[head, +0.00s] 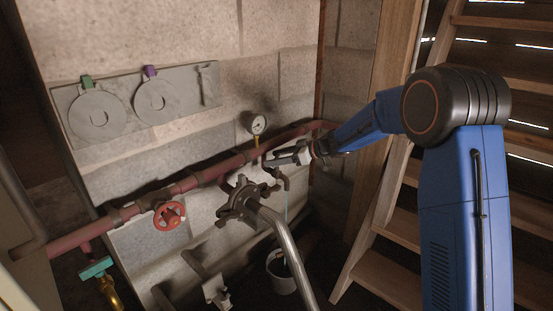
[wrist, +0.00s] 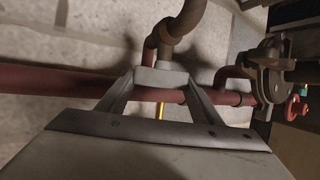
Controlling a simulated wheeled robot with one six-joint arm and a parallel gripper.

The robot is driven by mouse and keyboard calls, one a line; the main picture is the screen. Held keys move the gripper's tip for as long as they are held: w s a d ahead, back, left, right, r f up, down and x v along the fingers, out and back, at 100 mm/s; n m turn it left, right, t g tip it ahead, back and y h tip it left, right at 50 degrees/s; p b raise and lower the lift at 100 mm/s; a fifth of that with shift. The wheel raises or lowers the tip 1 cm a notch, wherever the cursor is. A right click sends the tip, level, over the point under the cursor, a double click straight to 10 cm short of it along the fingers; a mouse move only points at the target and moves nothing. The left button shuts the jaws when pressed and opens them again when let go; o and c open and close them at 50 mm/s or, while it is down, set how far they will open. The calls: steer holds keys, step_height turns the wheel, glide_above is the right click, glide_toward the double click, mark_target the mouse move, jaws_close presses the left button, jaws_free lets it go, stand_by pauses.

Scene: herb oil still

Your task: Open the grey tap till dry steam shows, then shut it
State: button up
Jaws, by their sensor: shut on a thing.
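My gripper (head: 272,159) reaches in from the right, below the pressure gauge, and is shut on the grey tap's handle. In the wrist view the handle is a pale grey block (wrist: 160,77) between the two fingertips. The tap's dark, curved body (wrist: 178,30) rises behind it. In the head view the tap's spout (head: 285,184) points down at the right of the red pipe. A thin bluish stream (head: 286,207) falls from the spout towards a pale bucket (head: 282,274). It looks like water; I see no clear steam cloud. The fingers partly hide the handle.
The red pipe (head: 200,177) runs along the block wall, with a gauge (head: 257,124) above it. A red handwheel (head: 169,215), a flanged fitting with a bent metal pipe (head: 283,235) and a teal-handled tap (head: 97,267) are to the left. Wooden stairs (head: 385,275) stand at right.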

stand_by(0.3)
steer(key=o, duration=1.1)
steer(key=shift+c, duration=0.2)
steer(key=shift+d, duration=0.1)
steer(key=v, duration=1.7)
steer(key=shift+r, duration=0.2)
